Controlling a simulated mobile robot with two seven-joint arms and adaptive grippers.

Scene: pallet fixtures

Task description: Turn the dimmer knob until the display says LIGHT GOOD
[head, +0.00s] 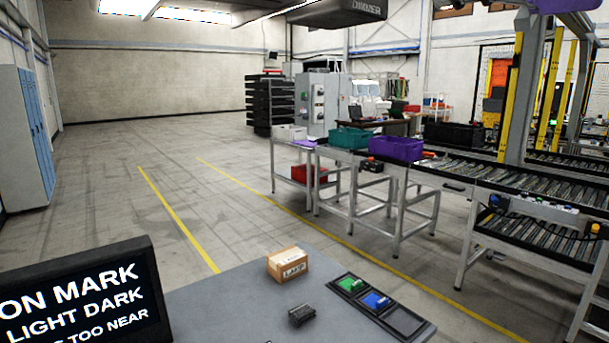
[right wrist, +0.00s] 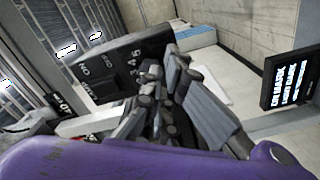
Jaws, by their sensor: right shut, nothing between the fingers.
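The dark display (head: 85,295) stands at the lower left of the head view and reads ON MARK, LIGHT DARK, then a partly cut-off line ending TOO NEAR. It also shows at the right of the right wrist view (right wrist: 290,78). The dark dimmer box (head: 340,12), labelled DIMMER, hangs at the top of the head view. In the right wrist view, the lettered and numbered box (right wrist: 115,65) lies just beyond my right gripper (right wrist: 165,78). That gripper is shut and empty, its fingers over the box's numbered side. I cannot make out the knob. My left gripper is out of view.
A grey table (head: 225,305) holds a cardboard box (head: 288,264), a small black block (head: 301,315) and a black tray (head: 408,322) with green and blue pieces. Conveyors (head: 470,172) and bins stand farther right. Open floor lies at the left.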

